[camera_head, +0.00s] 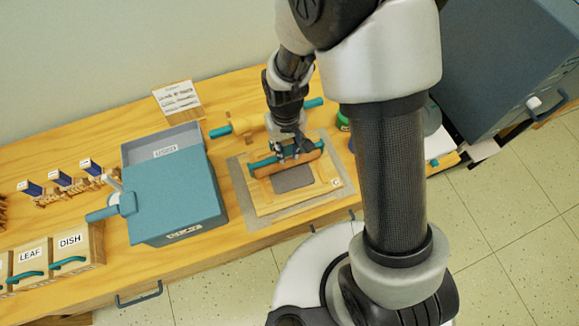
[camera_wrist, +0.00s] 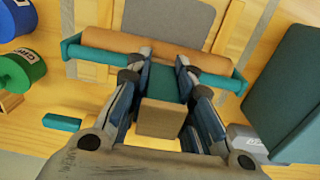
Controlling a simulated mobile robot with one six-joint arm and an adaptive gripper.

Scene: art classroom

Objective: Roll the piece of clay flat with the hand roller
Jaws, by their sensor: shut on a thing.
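The hand roller (camera_head: 313,154) has a brown cylinder and a teal frame. It lies across the wooden board (camera_head: 262,199) at the far edge of the clay. The clay (camera_head: 293,178) is a flat grey slab with rounded corners; part of it also shows in the wrist view (camera_wrist: 178,18), beyond the roller cylinder (camera_wrist: 130,43). My gripper (camera_head: 284,152) comes down from above and is shut on the roller's teal handle. In the wrist view its fingers (camera_wrist: 164,68) are on both sides of the handle (camera_wrist: 167,84). A tan block (camera_wrist: 160,118) shows between the fingers.
A grey mat (camera_head: 240,180) lies under the board. A big teal box (camera_head: 172,200) stands left. A green can (camera_head: 343,122) is at the right; wooden drawers (camera_head: 75,250) stand at the far left.

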